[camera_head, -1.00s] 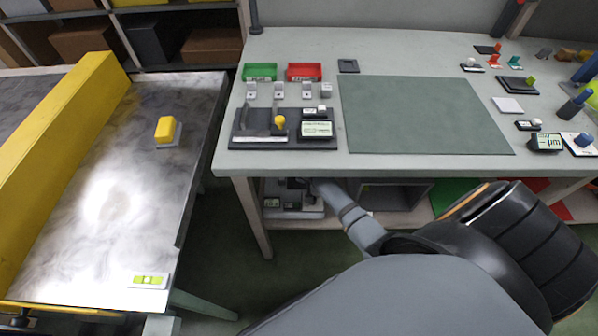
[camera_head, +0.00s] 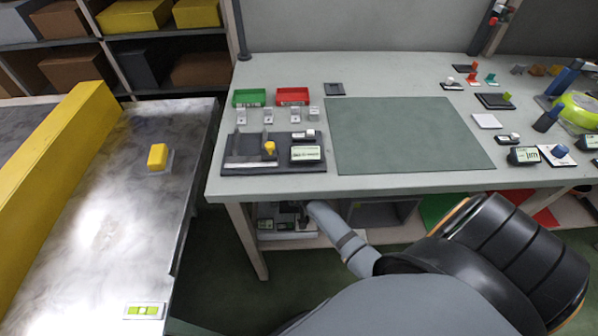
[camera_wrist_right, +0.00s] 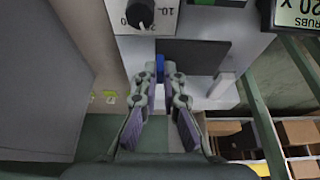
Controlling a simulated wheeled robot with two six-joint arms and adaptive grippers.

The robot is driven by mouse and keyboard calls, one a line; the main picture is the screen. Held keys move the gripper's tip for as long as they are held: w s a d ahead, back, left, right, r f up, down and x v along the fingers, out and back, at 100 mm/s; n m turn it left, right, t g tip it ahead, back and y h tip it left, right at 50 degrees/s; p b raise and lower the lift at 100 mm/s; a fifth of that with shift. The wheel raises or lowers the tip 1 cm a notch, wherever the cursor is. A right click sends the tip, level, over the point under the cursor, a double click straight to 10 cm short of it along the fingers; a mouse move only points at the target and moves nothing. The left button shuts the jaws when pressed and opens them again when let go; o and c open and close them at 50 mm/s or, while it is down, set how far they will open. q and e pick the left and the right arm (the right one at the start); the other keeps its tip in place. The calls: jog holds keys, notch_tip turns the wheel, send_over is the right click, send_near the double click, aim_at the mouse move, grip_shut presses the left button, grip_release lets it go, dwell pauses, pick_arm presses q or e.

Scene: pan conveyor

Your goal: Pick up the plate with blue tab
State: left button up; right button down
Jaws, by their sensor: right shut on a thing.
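In the right wrist view the blue tab (camera_wrist_right: 160,67) shows between the fingertips of my right gripper (camera_wrist_right: 168,78), which is shut on it. A dark flat plate (camera_wrist_right: 200,52) lies right behind and beside the tab; how the two join is partly hidden by the fingers. In the head view my right arm reaches down below the front edge of the workbench, and the gripper there is hardly visible. My left gripper is in neither view.
A dial unit (camera_wrist_right: 145,18) stands beside the plate, with a white block (camera_wrist_right: 221,85) to its right. The workbench (camera_head: 400,70) overhangs the lower shelf. A marbled conveyor table (camera_head: 100,215) stands left. A lime-green round thing (camera_head: 577,112) is at the bench's right.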

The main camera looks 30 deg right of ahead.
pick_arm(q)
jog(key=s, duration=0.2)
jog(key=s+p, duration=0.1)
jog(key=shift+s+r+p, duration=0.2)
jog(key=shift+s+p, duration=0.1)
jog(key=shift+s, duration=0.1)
pick_arm(e)
jog(key=s+a, duration=0.7)
jog(key=s, duration=0.5)
jog(key=shift+s+a, duration=0.2)
jog(key=shift+a, duration=0.1)
